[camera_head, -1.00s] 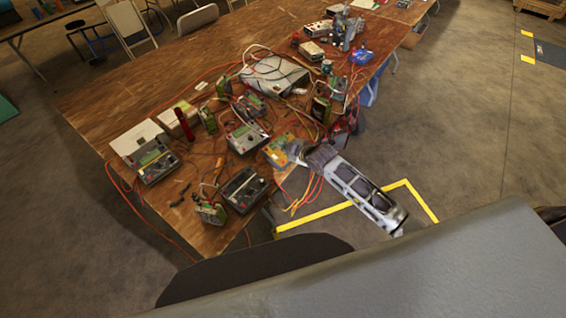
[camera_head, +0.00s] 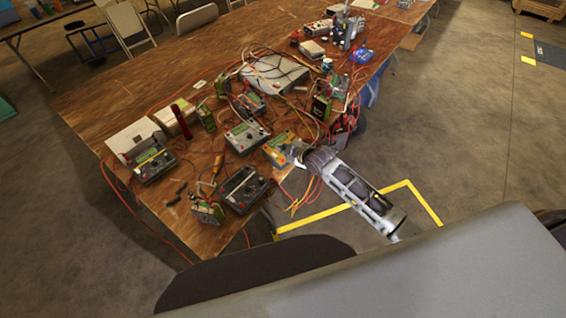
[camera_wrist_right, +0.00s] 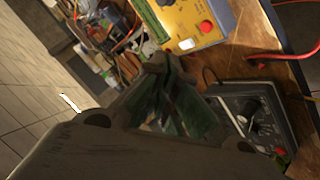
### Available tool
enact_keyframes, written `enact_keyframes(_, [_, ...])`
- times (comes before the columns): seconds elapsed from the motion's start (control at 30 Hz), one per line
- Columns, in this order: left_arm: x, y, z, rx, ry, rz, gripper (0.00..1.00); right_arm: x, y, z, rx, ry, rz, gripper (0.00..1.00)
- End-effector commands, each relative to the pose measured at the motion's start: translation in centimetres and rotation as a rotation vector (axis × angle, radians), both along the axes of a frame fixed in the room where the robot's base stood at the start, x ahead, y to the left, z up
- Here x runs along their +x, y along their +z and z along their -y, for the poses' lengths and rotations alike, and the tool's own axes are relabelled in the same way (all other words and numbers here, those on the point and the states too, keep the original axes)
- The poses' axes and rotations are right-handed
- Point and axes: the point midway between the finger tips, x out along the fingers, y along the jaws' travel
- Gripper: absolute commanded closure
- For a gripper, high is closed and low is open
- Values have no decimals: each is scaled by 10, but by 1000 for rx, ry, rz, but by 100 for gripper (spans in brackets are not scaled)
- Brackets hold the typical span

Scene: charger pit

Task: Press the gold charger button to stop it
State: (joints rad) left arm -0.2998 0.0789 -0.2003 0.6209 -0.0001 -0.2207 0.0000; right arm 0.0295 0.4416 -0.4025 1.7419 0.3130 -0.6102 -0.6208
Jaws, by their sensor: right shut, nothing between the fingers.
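The gold charger (camera_head: 277,153) lies at the front right edge of the wooden table (camera_head: 88,104). In the right wrist view the gold charger (camera_wrist_right: 192,14) shows a green board, a red round button (camera_wrist_right: 206,27) and a small white button (camera_wrist_right: 187,44). My right gripper (camera_head: 295,152) is at the charger's right side. In the right wrist view its shut, empty fingertips (camera_wrist_right: 158,62) appear just below the charger's edge. I cannot tell whether they touch it. My left gripper is not in view.
A dark grey charger (camera_head: 243,189) lies in front of the gold one and also shows in the right wrist view (camera_wrist_right: 262,112). Several other chargers, meters and tangled red cables crowd the table. Open floor with a yellow line (camera_head: 405,184) lies to the right.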

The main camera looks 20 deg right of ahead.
Motion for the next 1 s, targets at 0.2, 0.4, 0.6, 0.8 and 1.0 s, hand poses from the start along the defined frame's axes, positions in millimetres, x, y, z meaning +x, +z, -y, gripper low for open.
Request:
enact_keyframes(0.2, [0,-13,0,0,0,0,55,2,-12,-1,0,0,0,100])
enact_keyframes(0.4, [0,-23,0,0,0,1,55,3,-22,-2,0,0,0,100])
enact_keyframes(0.6, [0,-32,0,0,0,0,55,5,-34,-3,0,1,-1,100])
enact_keyframes(0.8, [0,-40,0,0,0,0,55,7,-47,-4,0,-1,-2,100])
enact_keyframes(1.0, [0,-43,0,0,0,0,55,8,-52,-5,1,-1,0,100])
